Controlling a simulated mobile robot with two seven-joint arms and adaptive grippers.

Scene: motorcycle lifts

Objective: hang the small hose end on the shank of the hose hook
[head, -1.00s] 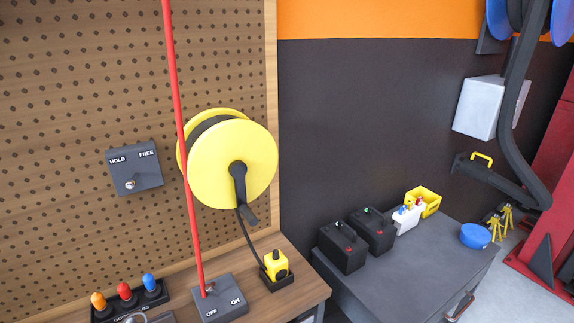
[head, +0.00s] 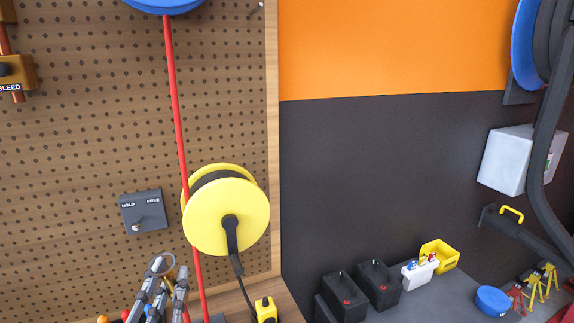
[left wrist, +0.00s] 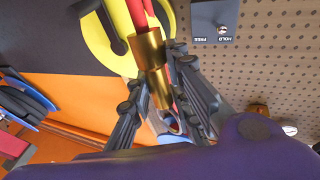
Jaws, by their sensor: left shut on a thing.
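The small hose end, a brass-coloured sleeve (left wrist: 152,62), is between the fingers of my left gripper (left wrist: 160,95) in the left wrist view. A metal ring shows at its far end. In the head view my left gripper (head: 163,290) is at the bottom, left of the red hose, with the ring (head: 161,265) at its fingertips. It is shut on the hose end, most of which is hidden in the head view. A small metal peg (head: 259,8) sticks out at the pegboard's top right; I cannot tell whether it is the hose hook. My right gripper is not in view.
A red hose (head: 175,110) runs down from a blue reel (head: 165,5), passing a yellow reel (head: 228,215). A HOLD/FREE box (head: 145,212) sits on the pegboard above the gripper. Black batteries (head: 345,298) stand on the right bench. The upper pegboard is mostly clear.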

